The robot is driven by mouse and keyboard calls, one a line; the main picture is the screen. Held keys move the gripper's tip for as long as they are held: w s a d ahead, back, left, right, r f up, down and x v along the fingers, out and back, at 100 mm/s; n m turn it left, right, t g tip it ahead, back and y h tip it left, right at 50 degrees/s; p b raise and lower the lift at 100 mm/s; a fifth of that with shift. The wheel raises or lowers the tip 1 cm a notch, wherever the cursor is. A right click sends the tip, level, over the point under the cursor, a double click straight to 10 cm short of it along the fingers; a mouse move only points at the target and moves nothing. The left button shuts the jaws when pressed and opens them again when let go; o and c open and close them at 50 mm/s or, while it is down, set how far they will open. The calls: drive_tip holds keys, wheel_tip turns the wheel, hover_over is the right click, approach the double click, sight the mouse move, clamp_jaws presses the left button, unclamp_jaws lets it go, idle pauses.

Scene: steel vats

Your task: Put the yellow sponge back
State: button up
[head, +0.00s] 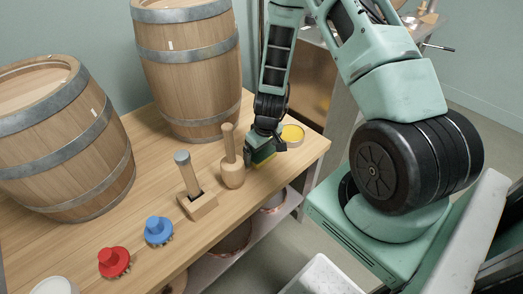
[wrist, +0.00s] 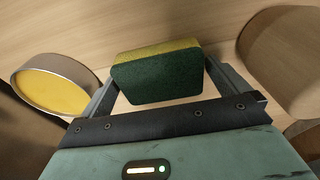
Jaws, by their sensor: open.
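The yellow sponge (wrist: 157,78) has a dark green scouring side and shows between my gripper's (wrist: 163,72) two fingers in the wrist view. The fingers are open, one on each side of it; whether either touches it I cannot tell. In the head view my gripper (head: 262,150) is low over the right part of the wooden table, and a bit of the sponge (head: 264,163) shows under it, mostly hidden. A round tin with a yellow inside (head: 292,133) stands just right of the gripper; it also shows at left in the wrist view (wrist: 50,92).
A wooden mallet-like tool (head: 232,172) stands close left of my gripper. Two barrels (head: 188,70) stand behind. The table's front edge is near.

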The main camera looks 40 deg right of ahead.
sight(265, 154)
wheel_tip(265, 154, up, 12)
drive_tip(key=s+p, duration=0.1)
drive_tip(key=p, duration=0.1)
drive_tip(key=shift+s, duration=0.4)
idle(0.5)
